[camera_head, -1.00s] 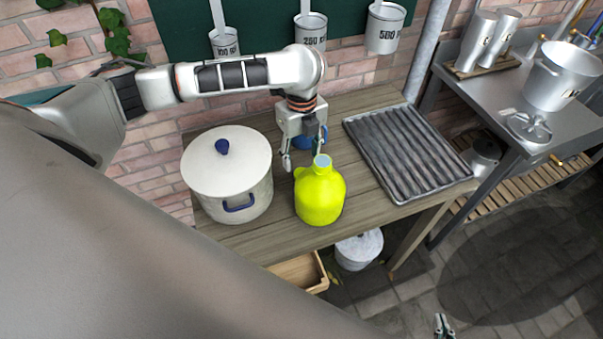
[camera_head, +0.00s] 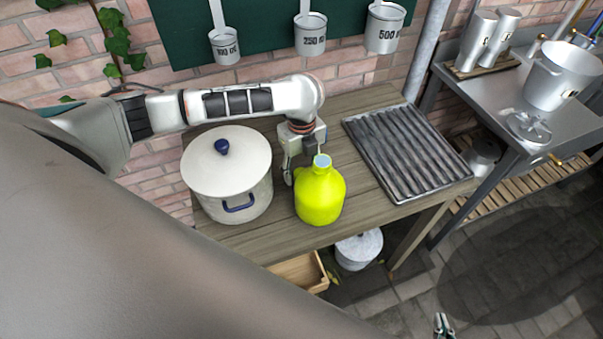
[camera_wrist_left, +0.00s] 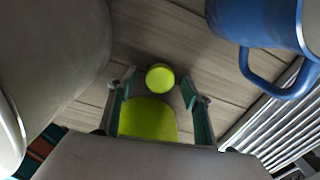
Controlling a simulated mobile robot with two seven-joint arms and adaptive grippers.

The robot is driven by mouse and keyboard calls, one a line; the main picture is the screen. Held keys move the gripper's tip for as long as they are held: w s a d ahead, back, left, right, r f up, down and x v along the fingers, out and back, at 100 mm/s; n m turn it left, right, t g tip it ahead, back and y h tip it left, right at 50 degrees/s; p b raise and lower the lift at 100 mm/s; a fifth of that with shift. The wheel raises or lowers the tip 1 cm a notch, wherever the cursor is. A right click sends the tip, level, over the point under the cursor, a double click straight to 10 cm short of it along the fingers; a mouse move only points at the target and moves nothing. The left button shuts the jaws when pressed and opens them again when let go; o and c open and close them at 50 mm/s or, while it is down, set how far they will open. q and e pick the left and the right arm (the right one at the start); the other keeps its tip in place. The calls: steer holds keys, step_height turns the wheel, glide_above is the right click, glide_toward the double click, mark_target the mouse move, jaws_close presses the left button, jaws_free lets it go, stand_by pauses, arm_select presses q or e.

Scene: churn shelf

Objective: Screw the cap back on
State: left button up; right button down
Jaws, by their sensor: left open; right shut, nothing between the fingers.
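The yellow-green jug (camera_head: 320,198) stands upright on the wooden table, its pale blue mouth bare. It also shows at the lower middle of the left wrist view (camera_wrist_left: 148,120). The round yellow-green cap (camera_wrist_left: 160,77) lies on the planks beyond the jug in that view, between the spread fingertips of my left gripper (camera_wrist_left: 158,90); I see no contact. In the head view the cap is hidden. There my left gripper (camera_head: 301,172) is low behind the jug, partly covered by it. My right gripper (camera_head: 443,324) is shut and empty at the bottom edge, away from the table.
A lidded white pot (camera_head: 232,180) stands close left of the jug. A ridged metal tray (camera_head: 405,150) lies to the right. A blue mug (camera_wrist_left: 262,25) stands near my left gripper. Measuring cups (camera_head: 311,34) hang on the wall. The table in front of the tray is clear.

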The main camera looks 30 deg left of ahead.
arm_select(q)
steer(key=c, duration=0.8)
steer(key=shift+r, duration=0.15)
step_height(320, 180, up, 20)
steer(key=shift+f, duration=0.1)
stand_by(0.4)
